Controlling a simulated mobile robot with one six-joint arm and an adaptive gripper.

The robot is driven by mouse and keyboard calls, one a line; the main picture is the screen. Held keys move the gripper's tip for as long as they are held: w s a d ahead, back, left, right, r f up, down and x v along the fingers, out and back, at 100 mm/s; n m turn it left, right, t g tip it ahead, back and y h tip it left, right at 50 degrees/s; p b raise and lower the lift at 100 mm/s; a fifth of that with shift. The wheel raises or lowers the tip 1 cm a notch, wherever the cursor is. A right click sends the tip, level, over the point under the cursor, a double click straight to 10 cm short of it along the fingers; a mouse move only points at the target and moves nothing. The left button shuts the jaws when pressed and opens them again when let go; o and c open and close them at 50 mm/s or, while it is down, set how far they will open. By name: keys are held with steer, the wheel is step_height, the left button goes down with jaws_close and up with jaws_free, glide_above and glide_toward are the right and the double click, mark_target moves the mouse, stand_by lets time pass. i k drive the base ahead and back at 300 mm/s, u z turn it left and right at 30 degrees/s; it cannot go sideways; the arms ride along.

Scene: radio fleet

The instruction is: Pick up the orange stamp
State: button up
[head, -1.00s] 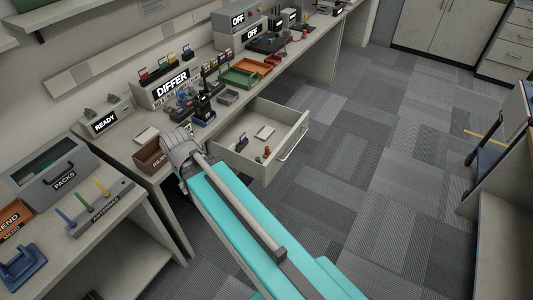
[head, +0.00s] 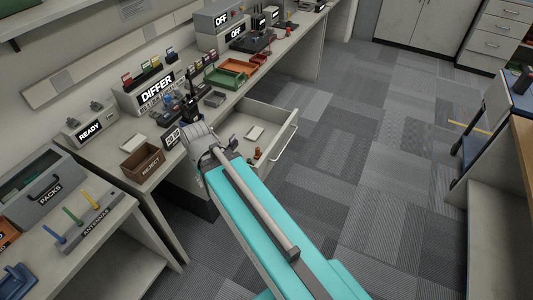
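An open drawer (head: 281,150) sticks out from under the bench. Inside it, near its front right, stands a small orange-brown item (head: 257,153) that looks like the orange stamp; it is too small to tell its details. A pale pad or block (head: 255,132) lies farther back in the drawer. My gripper (head: 232,147) is at the end of my arm, over the drawer's left side, left of the orange item and apart from it in the picture. Its fingers are dark and small, and partly hidden by my arm, so their opening is unclear.
On the bench stand a brown REJECT bin (head: 142,162), a READY box (head: 91,124), a DIFFER box (head: 150,94) and a green tray (head: 225,78). An antenna rack (head: 88,222) is at lower left. A cart (head: 490,125) is at right. The carpeted floor between is clear.

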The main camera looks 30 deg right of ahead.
mark_target(258, 154)
steer(key=z, duration=1.05)
steer(key=k, duration=1.1)
steer(key=u, duration=0.25)
steer(key=i, duration=1)
steer(key=z, duration=0.05)
